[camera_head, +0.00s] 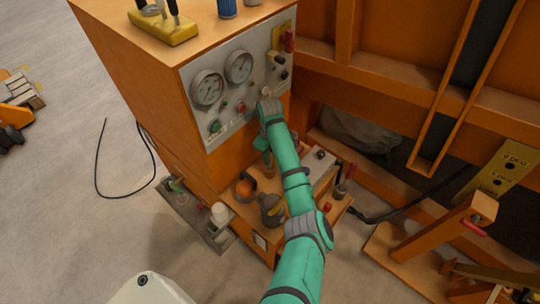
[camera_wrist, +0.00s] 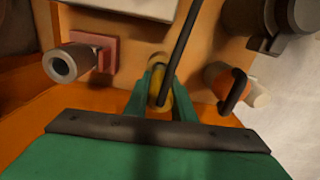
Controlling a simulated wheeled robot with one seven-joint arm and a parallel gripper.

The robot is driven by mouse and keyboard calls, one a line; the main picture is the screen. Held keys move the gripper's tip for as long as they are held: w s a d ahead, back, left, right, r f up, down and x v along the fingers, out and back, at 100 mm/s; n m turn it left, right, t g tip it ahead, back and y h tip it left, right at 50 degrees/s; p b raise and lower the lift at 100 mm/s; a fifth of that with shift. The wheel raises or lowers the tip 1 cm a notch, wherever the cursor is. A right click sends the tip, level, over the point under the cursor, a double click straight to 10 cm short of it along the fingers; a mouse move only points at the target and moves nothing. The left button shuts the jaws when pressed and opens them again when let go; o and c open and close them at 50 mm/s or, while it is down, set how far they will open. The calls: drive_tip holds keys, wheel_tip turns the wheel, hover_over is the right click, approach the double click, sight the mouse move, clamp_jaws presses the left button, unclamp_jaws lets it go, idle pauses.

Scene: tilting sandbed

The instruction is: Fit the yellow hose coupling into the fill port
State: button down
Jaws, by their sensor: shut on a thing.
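My gripper (camera_wrist: 161,80) shows in the wrist view as two green fingers shut on the yellow hose coupling (camera_wrist: 157,97). A black hose passes up and right across the coupling. A grey hollow cylinder (camera_wrist: 61,65) with a dark round opening sticks out from a pinkish-red plate at the left of the wrist view; I cannot tell for certain whether it is the fill port. It is apart from the coupling. In the head view my green arm reaches to the orange cabinet's lower front, and the coupling cannot be made out there.
The orange cabinet (camera_head: 137,100) carries a grey gauge panel (camera_head: 222,113) with dials and knobs. A low shelf below holds an orange round item (camera_head: 245,187), a dark flask-like item (camera_head: 272,210) and a grey box (camera_head: 316,166). A black cable lies on open floor at left.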

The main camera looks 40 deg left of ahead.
drive_tip(key=shift+f, duration=1.8)
drive_tip(key=shift+s+f, duration=0.1)
drive_tip(key=shift+f, duration=0.15)
drive_tip(key=c, duration=1.4)
unclamp_jaws()
wheel_tip(320, 180, up, 10)
drive_tip(key=shift+f, duration=0.1)
drive_tip(key=shift+s+a+r, duration=0.15)
drive_tip(key=shift+a+r, duration=0.05)
drive_tip(key=shift+r, duration=0.25)
drive_tip(key=shift+d, duration=0.1)
drive_tip(key=shift+d, duration=0.1)
